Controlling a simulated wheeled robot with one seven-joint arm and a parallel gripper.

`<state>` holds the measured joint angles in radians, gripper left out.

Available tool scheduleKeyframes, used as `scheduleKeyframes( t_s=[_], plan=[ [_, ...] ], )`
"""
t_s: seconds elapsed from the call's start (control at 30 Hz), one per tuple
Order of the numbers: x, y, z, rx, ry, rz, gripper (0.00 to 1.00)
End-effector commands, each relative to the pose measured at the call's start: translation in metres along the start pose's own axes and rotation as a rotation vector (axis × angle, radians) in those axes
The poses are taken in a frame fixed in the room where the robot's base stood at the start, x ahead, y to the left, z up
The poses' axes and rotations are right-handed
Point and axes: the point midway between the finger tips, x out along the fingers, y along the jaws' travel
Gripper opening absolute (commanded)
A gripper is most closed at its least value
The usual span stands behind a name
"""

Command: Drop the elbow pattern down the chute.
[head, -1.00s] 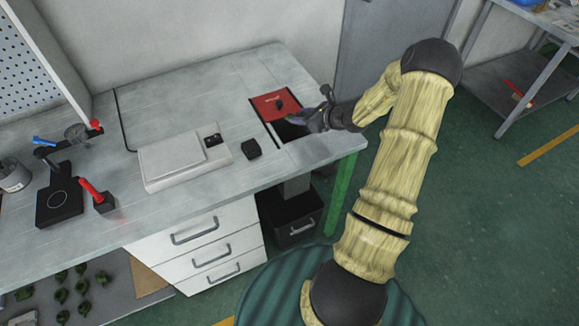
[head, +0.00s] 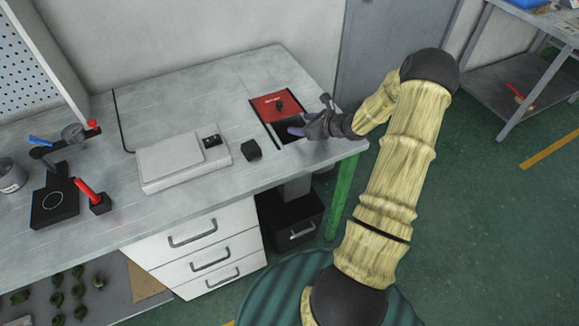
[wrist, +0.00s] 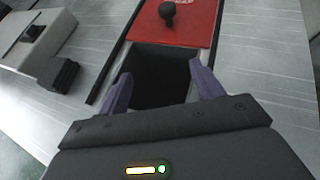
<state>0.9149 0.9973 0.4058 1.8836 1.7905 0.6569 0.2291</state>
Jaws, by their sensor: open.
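The chute is a dark square opening (wrist: 165,76) in the bench top, with its red sliding lid (head: 275,105) pushed back behind it. My gripper (wrist: 160,78) is open over the opening, with a purple finger on each side and nothing between the fingers. In the head view my gripper (head: 295,129) is at the chute, low over the bench. No elbow pattern shows in or around the gripper, and the inside of the chute is too dark to make out. Several small green pieces (head: 78,290) lie on a low grey shelf at the lower left; their exact shape is unclear.
A black bin (head: 296,222) stands under the bench below the chute. A white flat device (head: 180,160) and a small black block (head: 251,150) are left of the chute. A black stand (head: 54,203) and a red-handled tool (head: 88,190) are further left.

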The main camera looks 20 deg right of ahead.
Motion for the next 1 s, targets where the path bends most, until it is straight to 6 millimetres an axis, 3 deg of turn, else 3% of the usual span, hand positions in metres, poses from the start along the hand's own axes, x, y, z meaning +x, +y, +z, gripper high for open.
scheduleKeyframes(
  t_s=[0.27, 1.0],
  plan=[
    [-0.017, -0.001, 0.000, 0.000, 0.000, -0.002, 0.66],
    [-0.158, -0.001, 0.000, -0.001, 0.000, -0.003, 0.66]
  ],
)
